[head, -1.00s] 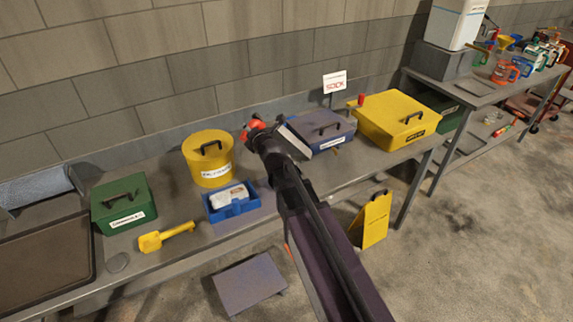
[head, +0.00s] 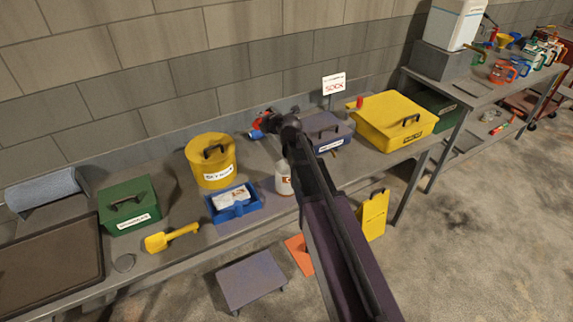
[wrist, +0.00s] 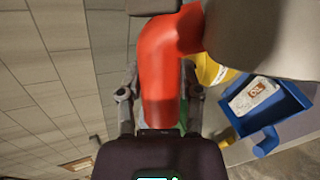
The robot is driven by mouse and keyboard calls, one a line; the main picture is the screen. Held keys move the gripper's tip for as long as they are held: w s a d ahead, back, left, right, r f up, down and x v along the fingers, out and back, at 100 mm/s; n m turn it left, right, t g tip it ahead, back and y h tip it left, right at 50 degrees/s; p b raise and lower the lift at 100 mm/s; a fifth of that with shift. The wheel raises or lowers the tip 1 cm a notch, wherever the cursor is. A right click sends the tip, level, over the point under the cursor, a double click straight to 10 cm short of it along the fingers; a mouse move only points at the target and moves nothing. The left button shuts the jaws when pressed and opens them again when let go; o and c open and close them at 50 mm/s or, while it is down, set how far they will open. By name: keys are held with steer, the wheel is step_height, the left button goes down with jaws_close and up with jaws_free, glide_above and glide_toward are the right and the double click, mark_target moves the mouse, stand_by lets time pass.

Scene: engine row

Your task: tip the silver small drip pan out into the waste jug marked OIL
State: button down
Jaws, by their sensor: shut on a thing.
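My gripper (wrist: 158,100) is shut on a thick red bent handle (wrist: 160,75) in the wrist view. The handle joins a smooth grey body (wrist: 265,35), apparently the silver small drip pan, only partly in view. In the head view my gripper (head: 262,123) is above the back of the bench, with red showing at its end; the pan is mostly hidden there. A white container with a label (head: 284,180) stands partly behind my arm; its print is unreadable.
On the bench are a yellow lidded bucket (head: 211,165), a green box (head: 130,205), a yellow scoop (head: 172,238), a grey box (head: 325,130) and a yellow box (head: 392,122). A yellow floor sign (head: 373,215) and a low step (head: 250,280) stand in front.

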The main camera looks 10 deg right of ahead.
steer(key=shift+m+g+y, duration=0.3)
steer(key=shift+m+g, duration=0.4)
steer(key=w+d, duration=0.1)
steer(key=w+d+p, duration=0.1)
steer(key=w, duration=0.1)
steer(key=shift+w+d+r+p, duration=0.25)
steer(key=shift+d+p, duration=0.05)
steer(key=shift+d, duration=0.1)
steer(key=w+d+f+m+g+y+b, duration=0.3)
steer(key=w+d+f+m+g+b, duration=0.1)
steer(key=w+d, duration=0.3)
steer(key=w+d+f+m+g+y+b, duration=0.3)
steer(key=w+d+f+m+y+b, duration=0.1)
steer(key=w, duration=0.5)
steer(key=shift+w+d+f+m+g+y+b, duration=0.3)
steer(key=shift+w+d+f+g+b, duration=0.15)
steer(key=shift+d+b, duration=1.05)
steer(key=shift+r, duration=0.2)
